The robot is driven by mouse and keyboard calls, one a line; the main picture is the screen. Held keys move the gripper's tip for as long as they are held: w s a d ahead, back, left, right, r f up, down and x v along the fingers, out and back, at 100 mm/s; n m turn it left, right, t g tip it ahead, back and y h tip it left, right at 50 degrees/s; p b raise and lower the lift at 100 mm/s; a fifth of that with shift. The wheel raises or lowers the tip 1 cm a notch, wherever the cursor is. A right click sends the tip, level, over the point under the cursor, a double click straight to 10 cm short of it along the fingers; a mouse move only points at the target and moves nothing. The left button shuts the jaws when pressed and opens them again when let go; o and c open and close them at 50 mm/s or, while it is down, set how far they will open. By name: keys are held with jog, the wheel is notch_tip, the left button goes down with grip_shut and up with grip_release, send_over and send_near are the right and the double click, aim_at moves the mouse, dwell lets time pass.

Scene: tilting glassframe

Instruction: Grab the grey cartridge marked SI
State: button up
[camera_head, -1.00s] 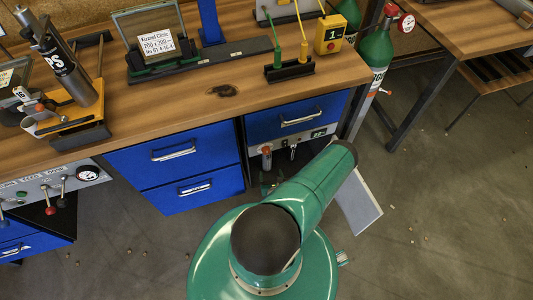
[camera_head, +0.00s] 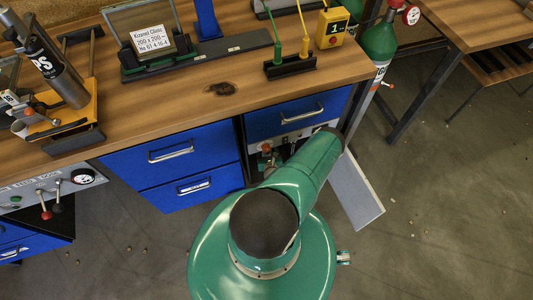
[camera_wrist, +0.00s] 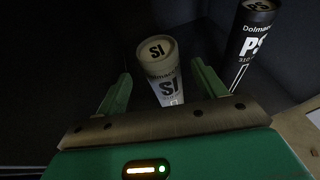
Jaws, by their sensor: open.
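The grey cartridge marked SI (camera_wrist: 166,74) shows in the wrist view, in a dark space. Its round top faces me and its lower part lies between and beyond my fingers. My gripper (camera_wrist: 160,88) is open, with one green finger on each side of the cartridge. I cannot tell whether a finger touches it. A black cartridge marked PS (camera_wrist: 254,40) stands to the right, beyond the right finger. The SI cartridge and the gripper do not show in the head view, where my green arm reaches toward the open bay under the bench.
Blue drawers (camera_head: 173,152) flank the bay, and a grey panel (camera_head: 356,190) stands out at its right. A green gas bottle (camera_head: 381,42) stands right.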

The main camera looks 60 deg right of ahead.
jog(key=x, duration=0.6)
jog(key=shift+d+r, duration=0.1)
jog(key=shift+r, duration=0.15)
grip_shut()
